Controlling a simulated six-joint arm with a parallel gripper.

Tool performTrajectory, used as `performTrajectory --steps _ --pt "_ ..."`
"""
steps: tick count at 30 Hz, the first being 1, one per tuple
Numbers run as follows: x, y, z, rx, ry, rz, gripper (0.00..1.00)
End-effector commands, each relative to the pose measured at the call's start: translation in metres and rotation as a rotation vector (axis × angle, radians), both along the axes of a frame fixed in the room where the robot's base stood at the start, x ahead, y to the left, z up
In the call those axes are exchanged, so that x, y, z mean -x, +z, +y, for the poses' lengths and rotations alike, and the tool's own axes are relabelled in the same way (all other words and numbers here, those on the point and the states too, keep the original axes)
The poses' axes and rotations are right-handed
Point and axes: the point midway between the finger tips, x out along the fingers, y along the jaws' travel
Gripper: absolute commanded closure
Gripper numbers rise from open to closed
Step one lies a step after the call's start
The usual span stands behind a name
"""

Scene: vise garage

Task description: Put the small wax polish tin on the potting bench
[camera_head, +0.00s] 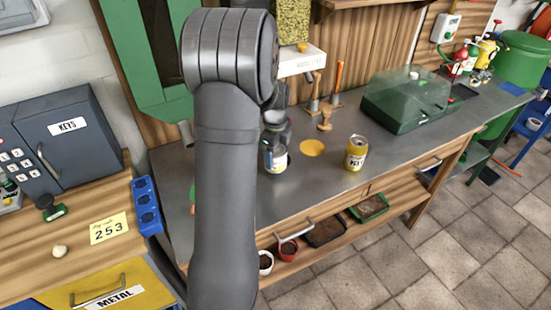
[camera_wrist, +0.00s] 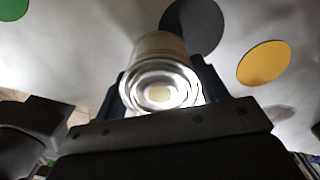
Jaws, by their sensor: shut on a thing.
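My gripper (camera_head: 274,138) is shut on a small tin (camera_head: 275,160), over the grey metal top of the potting bench (camera_head: 318,196). In the wrist view the gripper (camera_wrist: 162,82) has a finger on each side of the tin (camera_wrist: 158,88), whose shiny ringed metal end faces the camera. The tin has a pale upper side and some yellow and blue on its label, which I cannot read. It looks roughly upright. I cannot tell whether its base touches the bench. A second tin (camera_head: 355,153), gold and cream, stands on the bench to the right.
A yellow disc (camera_head: 312,148) lies between the tins; green (camera_wrist: 12,8) and dark (camera_wrist: 192,27) discs show in the wrist view. A green clear-lidded propagator (camera_head: 408,98) stands right; wooden-handled tools (camera_head: 325,118) stand behind. The front right bench top is clear.

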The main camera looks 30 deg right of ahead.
Motion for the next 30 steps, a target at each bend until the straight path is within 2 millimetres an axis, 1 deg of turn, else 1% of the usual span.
performTrajectory --steps 1,4,15,16,19,27,30 --pt "0.001 -0.009 0.0 -0.003 0.0 0.003 0.66" --pt "0.001 -0.022 0.0 -0.002 0.0 0.003 0.66" --pt "0.0 -0.026 0.0 0.0 0.001 0.0 0.66" --pt "0.001 -0.026 0.0 -0.001 0.001 0.001 0.32" --pt "0.0 -0.026 0.0 -0.001 0.001 0.001 0.12" --pt "0.001 -0.025 0.0 -0.001 0.001 0.001 0.12" --pt "0.0 -0.021 0.0 0.0 0.001 0.0 0.12"
